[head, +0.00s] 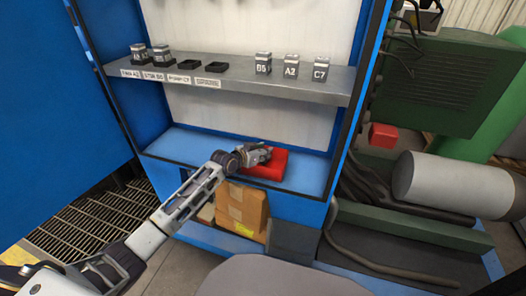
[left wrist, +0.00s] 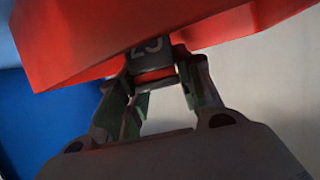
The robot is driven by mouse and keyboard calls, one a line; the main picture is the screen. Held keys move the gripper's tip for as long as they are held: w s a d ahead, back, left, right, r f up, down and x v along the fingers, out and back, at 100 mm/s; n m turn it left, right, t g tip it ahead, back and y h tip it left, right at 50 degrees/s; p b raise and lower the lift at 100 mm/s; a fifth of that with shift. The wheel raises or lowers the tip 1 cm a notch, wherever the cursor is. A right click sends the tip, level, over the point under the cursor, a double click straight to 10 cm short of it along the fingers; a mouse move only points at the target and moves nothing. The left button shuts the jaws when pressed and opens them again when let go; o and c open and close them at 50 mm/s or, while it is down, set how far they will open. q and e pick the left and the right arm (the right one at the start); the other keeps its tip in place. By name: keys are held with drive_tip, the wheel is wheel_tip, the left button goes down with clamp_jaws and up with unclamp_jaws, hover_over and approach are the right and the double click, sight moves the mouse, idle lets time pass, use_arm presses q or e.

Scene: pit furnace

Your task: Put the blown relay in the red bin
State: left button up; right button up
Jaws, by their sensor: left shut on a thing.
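My left gripper (head: 264,156) reaches to the red bin (head: 278,166) on the blue ledge below the shelf. In the left wrist view, the left gripper (left wrist: 160,85) is shut on a dark relay (left wrist: 150,60) with pale characters, partly cut off. The red bin (left wrist: 90,45) fills the upper part of that view, right beside the relay. I cannot tell whether the relay is inside the bin's walls or touching it. In the head view the held relay is hidden by the gripper. My right gripper is not in view.
The metal shelf (head: 230,84) holds two relays (head: 150,53) at left, two empty black sockets (head: 203,65), and three loose relays (head: 291,66) at right. Cardboard boxes (head: 242,207) sit under the ledge. A blue door (head: 60,110) stands left; a motor and pipes lie right.

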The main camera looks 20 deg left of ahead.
use_arm(q)
drive_tip(key=shift+f, duration=0.2)
drive_tip(key=o, duration=1.1)
drive_tip(key=shift+c, duration=0.2)
